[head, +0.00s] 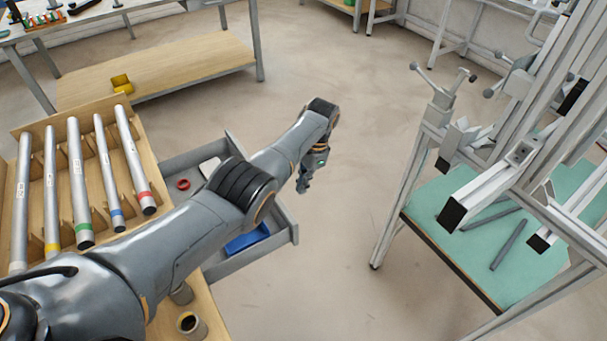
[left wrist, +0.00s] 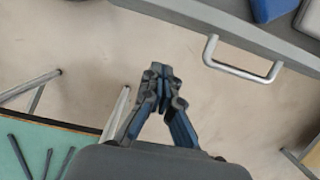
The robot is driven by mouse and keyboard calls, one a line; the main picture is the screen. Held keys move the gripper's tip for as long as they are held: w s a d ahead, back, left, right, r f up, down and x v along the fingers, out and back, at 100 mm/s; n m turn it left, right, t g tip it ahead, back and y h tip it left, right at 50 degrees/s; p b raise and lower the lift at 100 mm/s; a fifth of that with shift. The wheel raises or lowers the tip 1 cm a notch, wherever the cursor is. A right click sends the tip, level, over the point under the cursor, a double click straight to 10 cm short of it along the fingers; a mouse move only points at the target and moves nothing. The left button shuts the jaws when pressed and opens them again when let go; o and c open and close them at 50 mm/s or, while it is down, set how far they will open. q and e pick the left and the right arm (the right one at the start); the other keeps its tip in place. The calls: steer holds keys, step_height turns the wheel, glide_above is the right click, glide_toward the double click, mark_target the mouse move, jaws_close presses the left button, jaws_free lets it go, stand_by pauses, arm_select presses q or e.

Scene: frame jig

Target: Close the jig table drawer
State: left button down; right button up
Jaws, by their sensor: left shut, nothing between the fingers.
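The grey drawer (head: 268,252) is pulled open from the wooden bench on the left, and my left arm passes over it. In it are a red ring (head: 183,184), a blue item (head: 246,238) and a pale item, partly hidden by my arm. My left gripper (head: 303,187) is past the drawer's front, over open floor, apart from it. In the left wrist view my left gripper (left wrist: 162,74) is shut and empty. There the drawer front (left wrist: 225,32) crosses the top, with its bar handle (left wrist: 243,68) to the right of the fingertips. My right gripper is out of view.
A tube rack (head: 150,165) with several metal tubes stands on the bench beside the drawer. A metal frame jig with a green-topped table (head: 430,205) stands at right. Clear floor (head: 335,240) lies between. Another bench with a wooden shelf (head: 180,70) is behind.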

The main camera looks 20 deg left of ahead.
arm_select(q)
steer(key=s+a+f+p, duration=0.3)
steer(key=f+p, duration=0.1)
steer(key=shift+s+a+f, duration=0.25)
steer(key=shift+f, duration=0.05)
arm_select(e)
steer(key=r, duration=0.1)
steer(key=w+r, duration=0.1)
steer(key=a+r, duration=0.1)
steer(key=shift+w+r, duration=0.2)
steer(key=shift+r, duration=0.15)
